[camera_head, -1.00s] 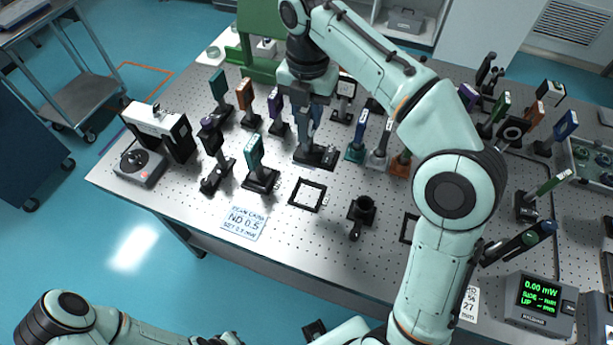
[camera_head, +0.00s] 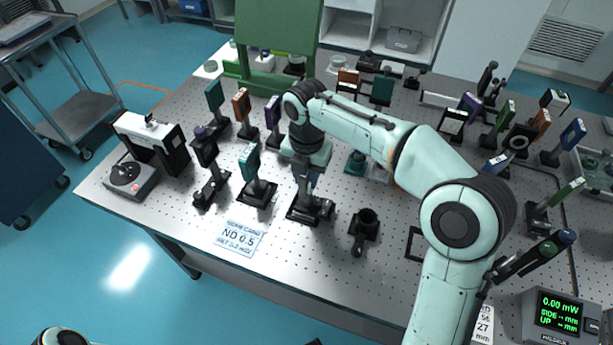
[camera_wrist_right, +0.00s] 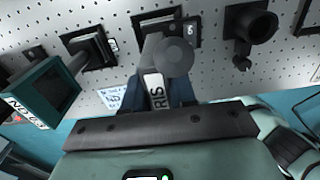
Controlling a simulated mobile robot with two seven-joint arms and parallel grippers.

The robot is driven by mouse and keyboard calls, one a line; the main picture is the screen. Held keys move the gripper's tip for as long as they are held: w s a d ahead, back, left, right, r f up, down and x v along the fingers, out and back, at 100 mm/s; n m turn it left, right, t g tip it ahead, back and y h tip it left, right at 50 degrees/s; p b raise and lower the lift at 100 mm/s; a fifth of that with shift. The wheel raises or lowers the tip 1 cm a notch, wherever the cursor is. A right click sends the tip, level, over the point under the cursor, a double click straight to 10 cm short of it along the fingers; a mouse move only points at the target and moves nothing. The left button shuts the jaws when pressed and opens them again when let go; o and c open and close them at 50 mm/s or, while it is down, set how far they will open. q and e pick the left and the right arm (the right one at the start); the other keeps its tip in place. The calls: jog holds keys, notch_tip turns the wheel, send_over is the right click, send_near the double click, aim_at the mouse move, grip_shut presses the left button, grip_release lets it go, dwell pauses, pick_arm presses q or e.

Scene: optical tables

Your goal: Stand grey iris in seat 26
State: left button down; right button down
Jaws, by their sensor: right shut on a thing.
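My right gripper (camera_head: 306,172) reaches down over the table and is shut on the grey iris. In the right wrist view the iris (camera_wrist_right: 176,58) is a grey round head with an IRIS label, between the dark fingers (camera_wrist_right: 157,90). In the head view its dark base (camera_head: 318,211) is low over the spot of a black square seat frame, covering most of it. The wrist view shows that frame (camera_wrist_right: 146,19) with a tag ending in 6, partly hidden behind the iris. I cannot tell whether the base touches the table. My left gripper is out of view.
A teal-headed mount (camera_head: 257,190) stands close left of the iris, and a black post holder (camera_head: 365,225) close right. Several mounts stand behind.

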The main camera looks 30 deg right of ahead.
jog(key=shift+f, duration=0.1)
jog(key=c, duration=1.3)
grip_release()
jog(key=shift+f, duration=0.15)
jog(key=shift+c, duration=0.2)
jog(key=o, duration=0.4)
notch_tip(320, 180, up, 12)
jog(key=p, duration=0.3)
jog(key=shift+r, duration=0.2)
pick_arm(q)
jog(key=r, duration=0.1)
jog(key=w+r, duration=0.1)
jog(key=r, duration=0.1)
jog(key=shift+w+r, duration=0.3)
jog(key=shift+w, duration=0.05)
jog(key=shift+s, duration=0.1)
